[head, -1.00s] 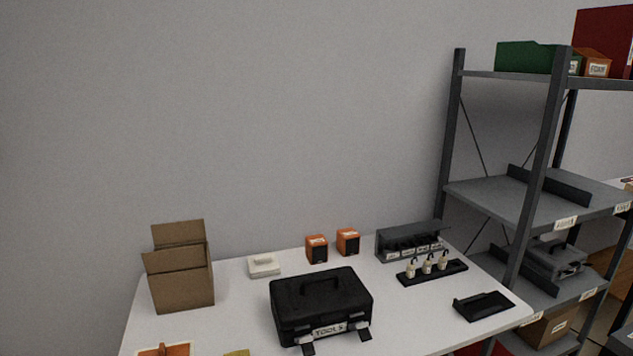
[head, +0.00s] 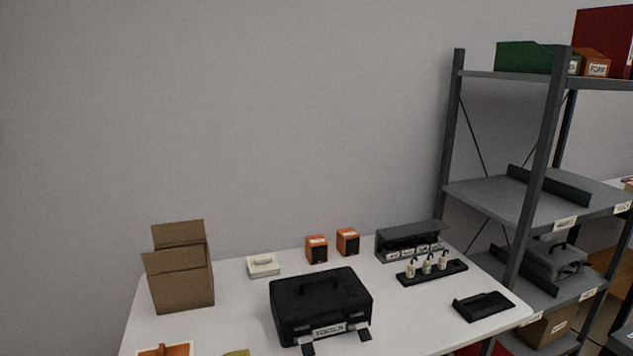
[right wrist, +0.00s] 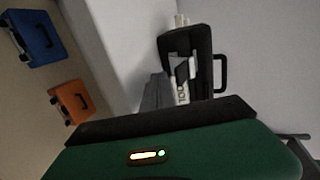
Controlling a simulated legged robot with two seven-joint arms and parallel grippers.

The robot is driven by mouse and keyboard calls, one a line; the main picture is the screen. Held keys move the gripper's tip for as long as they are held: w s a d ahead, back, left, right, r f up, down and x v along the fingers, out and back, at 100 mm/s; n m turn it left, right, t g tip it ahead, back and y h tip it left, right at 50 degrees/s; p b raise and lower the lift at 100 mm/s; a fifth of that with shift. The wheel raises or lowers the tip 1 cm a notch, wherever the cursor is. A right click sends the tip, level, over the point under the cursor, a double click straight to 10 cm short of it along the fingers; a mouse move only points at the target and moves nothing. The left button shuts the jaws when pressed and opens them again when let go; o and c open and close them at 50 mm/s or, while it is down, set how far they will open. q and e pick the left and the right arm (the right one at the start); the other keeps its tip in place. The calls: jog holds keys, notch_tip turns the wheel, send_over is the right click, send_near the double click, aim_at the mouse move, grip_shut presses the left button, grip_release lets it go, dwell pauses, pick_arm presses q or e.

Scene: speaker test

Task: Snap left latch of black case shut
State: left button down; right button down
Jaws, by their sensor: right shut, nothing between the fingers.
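The black case (head: 321,297) stands on the white table with its lid down and its TOOLS label facing front. Its left latch (head: 307,346) hangs out and down at the front, left of the label. The right latch (head: 363,333) also sticks out below its silver plate. In the right wrist view the black case (right wrist: 203,45) appears turned sideways, with its label and silver latch parts. My right gripper (right wrist: 154,92) seems to show as grey fingers, shut and empty, just short of the case; contact cannot be judged. No gripper shows in the head view.
A cardboard box (head: 182,280), a white block (head: 263,266), two orange speakers (head: 317,250) and a dark rack (head: 411,241) stand around the case. A black tray (head: 432,272) holds small bottles. Shelving (head: 527,200) stands right. Blue (right wrist: 35,38) and orange (right wrist: 73,102) cases lie below the table.

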jog(key=shift+w+a+r, duration=0.2)
jog(key=shift+w, duration=0.35)
jog(key=shift+w+a+r, duration=0.15)
jog(key=shift+w+r, duration=0.05)
jog(key=shift+w, duration=0.35)
dwell(0.5)
jog(key=s+d, duration=0.2)
jog(key=s, duration=0.4)
jog(key=shift+s+p, duration=0.35)
jog(key=shift+s, duration=0.05)
jog(key=shift+f, duration=0.1)
